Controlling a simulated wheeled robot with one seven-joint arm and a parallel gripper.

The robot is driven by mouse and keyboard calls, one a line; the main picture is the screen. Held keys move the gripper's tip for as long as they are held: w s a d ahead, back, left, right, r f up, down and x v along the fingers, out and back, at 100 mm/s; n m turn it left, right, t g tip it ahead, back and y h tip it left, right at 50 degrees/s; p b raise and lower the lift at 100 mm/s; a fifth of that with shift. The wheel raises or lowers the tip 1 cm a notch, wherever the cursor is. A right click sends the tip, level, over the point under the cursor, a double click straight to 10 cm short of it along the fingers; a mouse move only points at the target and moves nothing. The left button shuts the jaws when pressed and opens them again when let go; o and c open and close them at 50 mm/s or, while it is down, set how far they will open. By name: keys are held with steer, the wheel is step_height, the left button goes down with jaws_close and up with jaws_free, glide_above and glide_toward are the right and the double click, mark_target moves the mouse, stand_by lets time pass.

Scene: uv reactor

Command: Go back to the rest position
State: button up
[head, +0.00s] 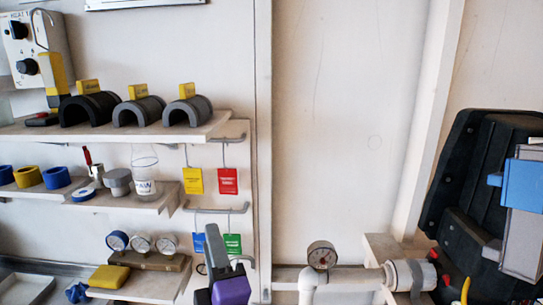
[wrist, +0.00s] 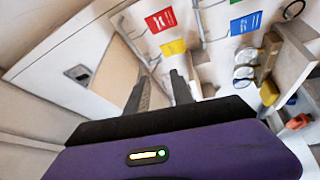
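My gripper (head: 216,248) shows at the bottom of the head view, left of centre, with its purple body below and a grey finger pointing up. It is in front of the lower shelf and the hanging tags. In the wrist view, the two dark fingers of my gripper (wrist: 160,88) stand apart with a gap between them. Nothing shows held between them. The rest of my arm is not visible.
A red tag (head: 228,181) hangs on a hook. White piping with a gauge (head: 321,255) and a black case (head: 465,185) stand right. The middle wall panel (head: 340,120) is bare.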

steer(key=s+d+f+m+h, duration=0.2)
steer(key=s+d+f+m, duration=1.05)
steer(key=s+d, duration=0.35)
steer(key=s+d+f+m+g+h, duration=0.1)
steer(key=s+d, duration=0.3)
steer(key=s, duration=0.4)
steer(key=s+d+f+m+g+h, duration=0.1)
steer(key=s+d+f+m+h, duration=0.2)
steer(key=s, duration=0.4)
steer(key=s+d+f+m+g+h, duration=0.1)
steer(key=s+d+f+m+g, duration=0.1)
steer(key=s+d, duration=0.5)
steer(key=shift+s+d+f+m+h, duration=0.2)
steer(key=shift+s+f+m+h, duration=0.2)
steer(key=shift+s+f+m, duration=0.6)
steer(key=shift+w+d+r, duration=0.1)
steer(key=shift+w+r, duration=0.05)
